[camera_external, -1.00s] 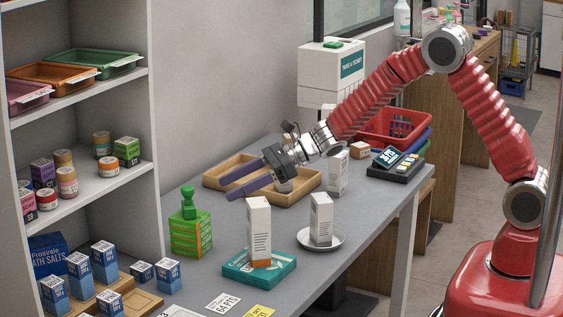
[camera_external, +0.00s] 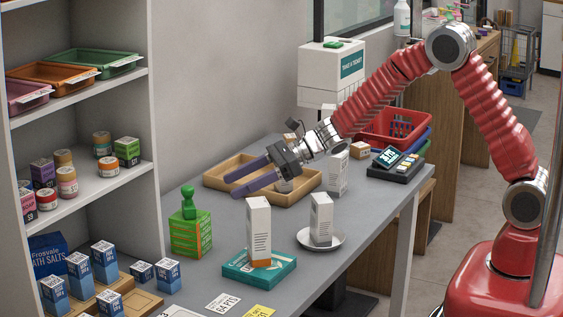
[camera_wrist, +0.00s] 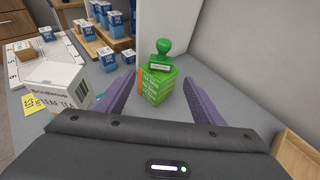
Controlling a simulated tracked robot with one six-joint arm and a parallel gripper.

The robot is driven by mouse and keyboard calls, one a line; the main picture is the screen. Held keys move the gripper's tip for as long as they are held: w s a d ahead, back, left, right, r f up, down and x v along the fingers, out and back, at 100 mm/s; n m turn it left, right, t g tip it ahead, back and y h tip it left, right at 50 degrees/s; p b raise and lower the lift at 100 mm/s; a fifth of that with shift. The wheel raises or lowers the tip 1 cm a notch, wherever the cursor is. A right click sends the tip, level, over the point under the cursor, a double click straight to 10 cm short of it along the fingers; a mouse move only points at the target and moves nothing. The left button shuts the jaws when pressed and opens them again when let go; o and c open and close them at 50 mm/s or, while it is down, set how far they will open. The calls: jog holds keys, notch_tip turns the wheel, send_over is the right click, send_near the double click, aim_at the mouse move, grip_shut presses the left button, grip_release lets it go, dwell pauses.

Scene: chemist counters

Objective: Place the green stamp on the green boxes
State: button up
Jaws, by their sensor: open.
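The green stamp (camera_external: 188,203) stands upright on top of the stacked green boxes (camera_external: 191,234) at the counter's left end, near the shelf. In the wrist view the stamp (camera_wrist: 163,52) rests on the green boxes (camera_wrist: 157,86), which appear ahead of and between my fingers. My gripper (camera_external: 240,184) is open and empty, with its purple fingers pointing left toward the stamp. It is above the counter, to the right of the stamp and apart from it. Both fingers also show in the wrist view.
A white carton (camera_external: 258,230) stands on a teal box (camera_external: 240,268) in front. Another white carton (camera_external: 321,220) stands on a white dish (camera_external: 335,240). A wooden tray (camera_external: 216,182) lies behind my gripper. The shelf unit (camera_external: 155,120) rises at left.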

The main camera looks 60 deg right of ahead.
jog(key=s+r+n+g, duration=0.1)
jog(key=s+r+n, duration=0.35)
jog(key=s, duration=0.25)
jog(key=s+r+n+g+h, duration=0.1)
jog(key=s+r+n+g, duration=0.15)
jog(key=s+n, duration=0.35)
jog(key=s+r+n+g, duration=0.1)
jog(key=s+r+n, duration=0.3)
jog(key=s, duration=0.4)
jog(key=s+d+n+h, duration=0.8)
jog(key=s+d+n, duration=0.4)
jog(key=s+d, duration=0.5)
jog(key=s, duration=0.3)
jog(key=shift+s+t, duration=0.25)
jog(key=shift+t, duration=0.1)
